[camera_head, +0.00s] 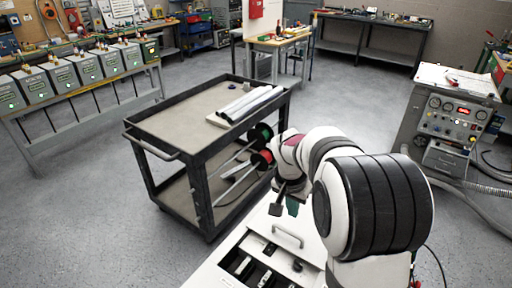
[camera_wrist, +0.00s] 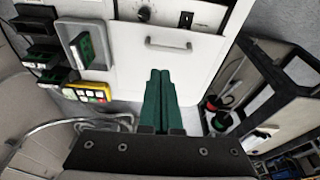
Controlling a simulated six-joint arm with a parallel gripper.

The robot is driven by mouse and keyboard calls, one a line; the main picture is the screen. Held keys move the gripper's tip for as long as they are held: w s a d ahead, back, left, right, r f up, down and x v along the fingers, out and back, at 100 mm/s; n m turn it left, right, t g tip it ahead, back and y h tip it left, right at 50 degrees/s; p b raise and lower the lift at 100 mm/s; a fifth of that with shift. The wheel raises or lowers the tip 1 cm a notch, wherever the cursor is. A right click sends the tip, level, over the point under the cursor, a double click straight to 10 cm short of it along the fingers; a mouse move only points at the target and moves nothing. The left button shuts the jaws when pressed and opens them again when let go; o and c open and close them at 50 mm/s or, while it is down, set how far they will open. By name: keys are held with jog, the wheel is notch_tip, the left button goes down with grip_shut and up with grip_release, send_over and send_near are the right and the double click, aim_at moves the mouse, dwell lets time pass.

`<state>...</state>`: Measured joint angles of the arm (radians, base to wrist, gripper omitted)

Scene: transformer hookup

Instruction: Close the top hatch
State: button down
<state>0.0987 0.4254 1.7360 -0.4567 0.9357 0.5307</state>
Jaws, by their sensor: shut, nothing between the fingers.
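A white unit (camera_head: 222,262) stands at the bottom of the head view. A white panel with a bar handle (camera_head: 288,236) is on it; the panel (camera_wrist: 125,65) and its handle (camera_wrist: 168,45) also show in the wrist view. Dark openings (camera_head: 245,268) lie beside the handle in the head view. I cannot tell from these views how far the hatch stands open. My gripper (camera_head: 284,200) is above the unit's far end. Its green fingers (camera_wrist: 158,82) are together and empty in the wrist view, pointing towards the panel, apart from the handle.
In the wrist view, a grey tray with a green board (camera_wrist: 85,45) and a yellow device (camera_wrist: 88,92) are left of the panel. A black cart (camera_head: 200,150) with white tubes stands close beyond the unit. A control console (camera_head: 450,125) is at right. Open floor lies left.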

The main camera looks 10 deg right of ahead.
send_over(287, 237)
jog(key=w+d, duration=0.1)
notch_tip(287, 237, down, 5)
jog(key=shift+t+h, duration=0.3)
jog(key=x, duration=0.8)
jog(key=shift+w+d+f, duration=0.1)
jog(key=shift+d+f, duration=0.05)
jog(key=shift+f, duration=0.2)
jog(key=shift+s+a+f, duration=0.15)
jog(key=shift+s+a, duration=0.7)
jog(key=shift+a, duration=0.1)
jog(key=shift+s+a, duration=0.35)
jog(key=shift+s, duration=0.05)
jog(key=shift+s+a, duration=0.2)
jog(key=s+a, duration=1.1)
jog(key=shift+s+a, duration=0.4)
jog(key=shift+s, duration=0.1)
